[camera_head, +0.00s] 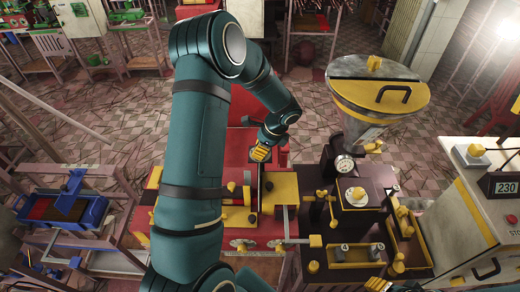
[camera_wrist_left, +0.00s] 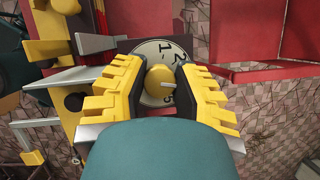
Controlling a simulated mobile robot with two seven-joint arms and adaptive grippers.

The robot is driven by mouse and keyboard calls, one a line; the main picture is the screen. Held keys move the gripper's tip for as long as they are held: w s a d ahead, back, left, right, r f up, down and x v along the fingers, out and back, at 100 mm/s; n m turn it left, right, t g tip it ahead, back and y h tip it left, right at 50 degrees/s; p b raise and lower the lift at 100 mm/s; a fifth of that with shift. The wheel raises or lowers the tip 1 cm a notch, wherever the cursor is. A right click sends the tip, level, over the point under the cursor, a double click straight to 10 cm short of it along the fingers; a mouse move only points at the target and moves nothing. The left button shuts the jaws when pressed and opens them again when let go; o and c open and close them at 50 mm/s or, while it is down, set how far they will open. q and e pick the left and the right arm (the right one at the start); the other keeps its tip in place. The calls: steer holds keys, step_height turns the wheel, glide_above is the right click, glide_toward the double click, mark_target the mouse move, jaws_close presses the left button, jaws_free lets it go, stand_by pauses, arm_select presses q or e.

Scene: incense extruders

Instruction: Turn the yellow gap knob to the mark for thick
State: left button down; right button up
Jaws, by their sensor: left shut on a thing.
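The yellow gap knob (camera_wrist_left: 160,84) sits in the middle of a round white dial (camera_wrist_left: 152,54) in the left wrist view. Parts of the numerals 1, 2 and 5 show on the dial. My left gripper (camera_wrist_left: 158,92) is shut on the knob, one yellow-toothed finger on each side. In the head view my left gripper (camera_head: 262,152) is at the red machine, and the knob is hidden there. Part of my right gripper (camera_head: 378,284) shows at the bottom edge.
Right of the red machine (camera_head: 215,232) stands a dark machine with a large hopper (camera_head: 375,95) and a small gauge (camera_head: 344,164). A blue tray (camera_head: 65,210) stands at the left.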

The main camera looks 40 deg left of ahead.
arm_select(q)
steer(key=shift+f+n+g, duration=0.1)
steer(key=shift+n+g, duration=0.3)
steer(key=shift+n, duration=0.8)
steer(key=shift+h, duration=0.3)
steer(key=shift+s, duration=0.1)
steer(key=c, duration=0.7)
jaws_free()
steer(key=v, duration=1.2)
